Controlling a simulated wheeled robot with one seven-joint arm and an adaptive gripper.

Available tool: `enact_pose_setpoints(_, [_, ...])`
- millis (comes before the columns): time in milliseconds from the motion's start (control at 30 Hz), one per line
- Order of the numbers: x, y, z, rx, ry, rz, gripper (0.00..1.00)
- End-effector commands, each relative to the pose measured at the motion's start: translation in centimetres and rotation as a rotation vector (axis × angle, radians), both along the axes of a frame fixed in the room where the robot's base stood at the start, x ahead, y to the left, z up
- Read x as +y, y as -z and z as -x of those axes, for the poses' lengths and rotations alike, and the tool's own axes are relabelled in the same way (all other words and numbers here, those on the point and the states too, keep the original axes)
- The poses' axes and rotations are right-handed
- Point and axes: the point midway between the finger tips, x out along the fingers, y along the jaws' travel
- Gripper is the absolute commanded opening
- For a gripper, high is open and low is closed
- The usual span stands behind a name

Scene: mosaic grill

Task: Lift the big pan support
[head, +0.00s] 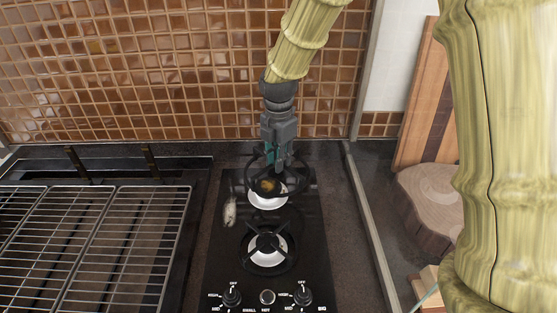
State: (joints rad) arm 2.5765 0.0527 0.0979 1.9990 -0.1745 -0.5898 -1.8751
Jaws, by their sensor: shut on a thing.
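A black two-burner hob (219,275) stands in the middle of the head view. A dark ring-shaped pan support (301,184) is at the rear burner, around and above its pale burner base (268,201). My gripper (275,168) points down at the rear of this support and is shut on it. The fingertips partly overlap the ring, so the exact grip point is hard to see. Another dark pan support (290,256) sits over the front burner, with its crossing bars over a white burner base.
A wire grill rack (95,250) lies to the left. A small pale object (230,212) lies on the hob's left side. A tiled wall (150,70) closes off the back. A wood slice (435,205) and a striped board (425,100) stand on the right.

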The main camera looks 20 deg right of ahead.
Motion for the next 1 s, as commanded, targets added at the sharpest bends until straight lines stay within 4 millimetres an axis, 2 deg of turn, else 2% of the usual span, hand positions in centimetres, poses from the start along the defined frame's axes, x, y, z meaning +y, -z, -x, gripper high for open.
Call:
enact_pose_setpoints(33, [0.0, -0.7, 0.0, -0.001, 0.0, 0.0, 0.0])
enact_pose_setpoints(733, [0.0, -4.8, 0.0, -0.001, -0.002, 0.0, 0.0])
enact_pose_setpoints(1000, [0.0, -5.0, 0.0, -0.001, -0.001, 0.0, 0.0])
